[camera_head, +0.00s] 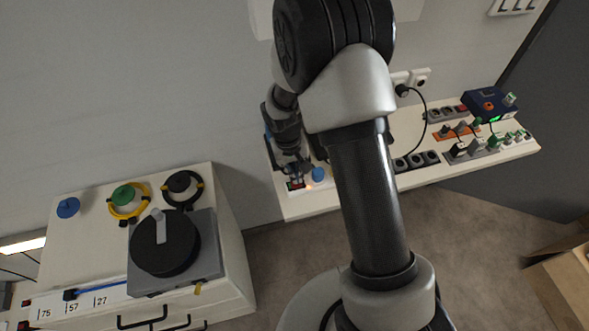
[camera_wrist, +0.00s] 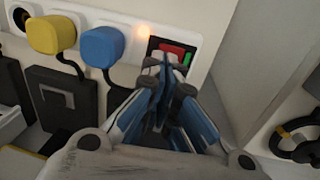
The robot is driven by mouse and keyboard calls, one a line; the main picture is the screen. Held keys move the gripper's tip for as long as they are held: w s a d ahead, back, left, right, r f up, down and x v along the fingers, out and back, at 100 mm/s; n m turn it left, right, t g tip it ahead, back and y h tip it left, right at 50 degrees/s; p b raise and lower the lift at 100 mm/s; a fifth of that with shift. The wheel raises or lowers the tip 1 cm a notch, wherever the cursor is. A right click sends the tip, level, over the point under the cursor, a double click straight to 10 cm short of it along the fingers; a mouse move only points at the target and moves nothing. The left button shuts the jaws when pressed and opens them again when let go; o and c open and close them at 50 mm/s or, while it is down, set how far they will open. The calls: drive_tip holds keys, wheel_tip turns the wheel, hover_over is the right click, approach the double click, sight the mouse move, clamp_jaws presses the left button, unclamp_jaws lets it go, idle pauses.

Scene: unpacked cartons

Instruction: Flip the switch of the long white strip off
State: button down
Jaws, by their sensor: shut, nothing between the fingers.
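The long white strip (camera_wrist: 142,24) runs across the top of the wrist view, with a yellow plug (camera_wrist: 52,35) and a blue plug (camera_wrist: 102,46) in it. Near its end is the switch (camera_wrist: 180,49), a dark frame with red and green parts. An orange light glows beside the switch. My gripper (camera_wrist: 167,64) is shut and empty, its fingertips right in front of the switch and covering part of it. I cannot tell whether they touch. In the head view my gripper (camera_head: 297,179) is at the shelf's left end, and my arm hides much of the strip.
The white shelf (camera_head: 297,211) holds other dark strips (camera_head: 416,160) and an orange strip (camera_head: 458,129) at the right. A blue box (camera_head: 488,103) stands behind them. A carton (camera_head: 567,285) is at lower right.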

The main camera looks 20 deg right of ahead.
drive_tip(key=shift+d+f, duration=0.2)
drive_tip(key=shift+f, duration=0.25)
drive_tip(key=shift+r, duration=0.1)
drive_tip(key=shift+s+a, duration=0.1)
drive_tip(key=shift+a, duration=0.1)
drive_tip(key=shift+a+b, duration=0.3)
drive_tip(key=shift+a, duration=0.35)
wheel_tip(320, 180, up, 14)
drive_tip(key=a+p, duration=0.1)
drive_tip(key=p, duration=0.5)
drive_tip(key=shift+a, duration=0.3)
